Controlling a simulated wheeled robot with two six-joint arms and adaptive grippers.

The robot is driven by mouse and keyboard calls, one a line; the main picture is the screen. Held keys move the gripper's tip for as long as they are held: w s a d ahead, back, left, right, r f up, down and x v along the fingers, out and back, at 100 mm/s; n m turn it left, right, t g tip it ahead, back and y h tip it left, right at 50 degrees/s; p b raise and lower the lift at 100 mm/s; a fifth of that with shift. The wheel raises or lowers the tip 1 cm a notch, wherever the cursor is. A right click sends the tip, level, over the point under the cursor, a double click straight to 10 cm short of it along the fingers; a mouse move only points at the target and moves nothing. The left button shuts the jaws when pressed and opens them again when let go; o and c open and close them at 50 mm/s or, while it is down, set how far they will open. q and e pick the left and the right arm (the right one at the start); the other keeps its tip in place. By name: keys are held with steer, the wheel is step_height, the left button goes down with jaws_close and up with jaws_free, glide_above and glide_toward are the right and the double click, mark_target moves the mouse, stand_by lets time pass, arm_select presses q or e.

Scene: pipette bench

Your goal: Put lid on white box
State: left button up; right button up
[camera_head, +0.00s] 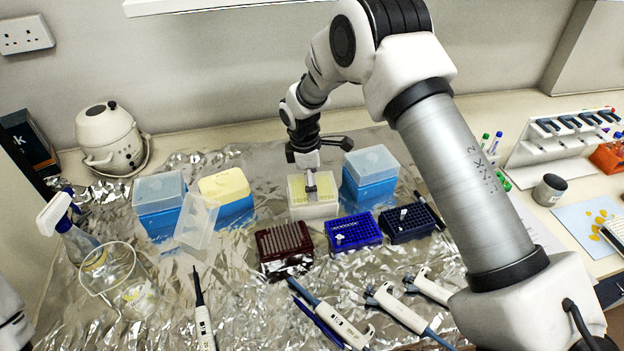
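The white box (314,211) stands on the foil-covered bench near the middle, with a pale yellow-green top face. My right gripper (311,187) points down over it, its tip at or just above the top. I cannot tell whether it touches the box or holds anything, as its fingers are small and partly overlapping. A clear lid (197,221) leans tilted on the foil beside an open blue box with a yellow top (229,197). Only a white piece of my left arm shows at the lower left edge; its gripper is out of view.
Lidded blue boxes stand left (160,205) and right (369,180) of the white box. Dark red (283,247), blue (354,232) and navy (406,224) racks sit in front. Pipettes (340,325) lie nearer. A glass beaker (119,281) and spray bottle (72,236) stand left.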

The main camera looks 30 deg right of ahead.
steer(key=o, duration=0.7)
steer(key=shift+c, duration=0.2)
step_height(320, 180, up, 12)
steer(key=a, duration=0.1)
steer(key=shift+w+a, duration=0.15)
steer(key=shift+w, duration=0.2)
